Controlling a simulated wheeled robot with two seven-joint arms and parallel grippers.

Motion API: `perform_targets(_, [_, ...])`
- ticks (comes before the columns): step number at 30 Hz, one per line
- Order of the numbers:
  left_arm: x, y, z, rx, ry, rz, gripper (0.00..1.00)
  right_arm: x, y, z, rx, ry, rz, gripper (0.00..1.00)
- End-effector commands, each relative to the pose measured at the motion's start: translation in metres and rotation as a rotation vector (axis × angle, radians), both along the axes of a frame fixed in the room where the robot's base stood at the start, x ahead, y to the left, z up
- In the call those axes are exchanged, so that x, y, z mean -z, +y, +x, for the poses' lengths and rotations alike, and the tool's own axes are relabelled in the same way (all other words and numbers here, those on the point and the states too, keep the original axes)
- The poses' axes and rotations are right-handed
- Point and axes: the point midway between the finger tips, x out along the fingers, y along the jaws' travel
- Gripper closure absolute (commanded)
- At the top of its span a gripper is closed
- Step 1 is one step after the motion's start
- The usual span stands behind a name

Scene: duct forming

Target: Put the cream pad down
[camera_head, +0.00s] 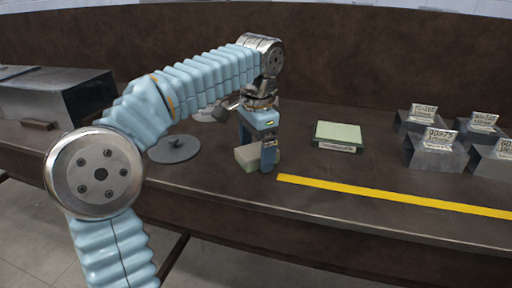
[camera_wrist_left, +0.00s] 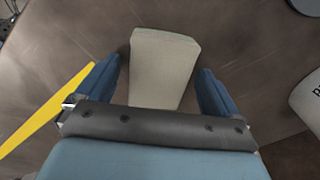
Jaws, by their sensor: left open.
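The cream pad (camera_wrist_left: 163,65) rests on the dark brown bench between the two blue fingers of my left gripper (camera_wrist_left: 160,90). In the left wrist view there is a gap between the pad and each finger. In the head view the pad (camera_head: 246,157) shows as a pale block beside the left gripper (camera_head: 257,155), partly hidden by its finger. The left gripper is open, low at the bench and pointing down. My right gripper is in neither view.
A green-topped block (camera_head: 338,135) lies right of the gripper. A yellow strip (camera_head: 390,194) runs along the bench front. Several labelled metal blocks (camera_head: 436,152) stand at the right. A grey disc (camera_head: 174,149) and a metal box (camera_head: 60,100) are at the left. Bench between strip and labelled blocks is clear.

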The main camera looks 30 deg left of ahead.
Motion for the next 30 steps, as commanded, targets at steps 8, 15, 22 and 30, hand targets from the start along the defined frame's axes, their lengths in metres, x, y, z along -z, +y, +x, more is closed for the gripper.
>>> perform_targets(8, [-0.02, -0.001, 0.0, 0.001, -0.003, -0.001, 0.05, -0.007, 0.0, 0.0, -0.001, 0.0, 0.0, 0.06])
perform_targets(15, [-0.076, -0.005, -0.002, 0.002, -0.004, -0.001, 0.05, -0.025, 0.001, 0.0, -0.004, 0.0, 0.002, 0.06])
perform_targets(22, [-0.113, -0.007, -0.003, 0.001, -0.003, -0.001, 0.05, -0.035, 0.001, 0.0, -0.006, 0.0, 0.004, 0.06])
perform_targets(30, [-0.122, -0.007, -0.004, 0.0, -0.001, 0.001, 0.05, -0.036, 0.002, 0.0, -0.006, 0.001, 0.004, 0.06])
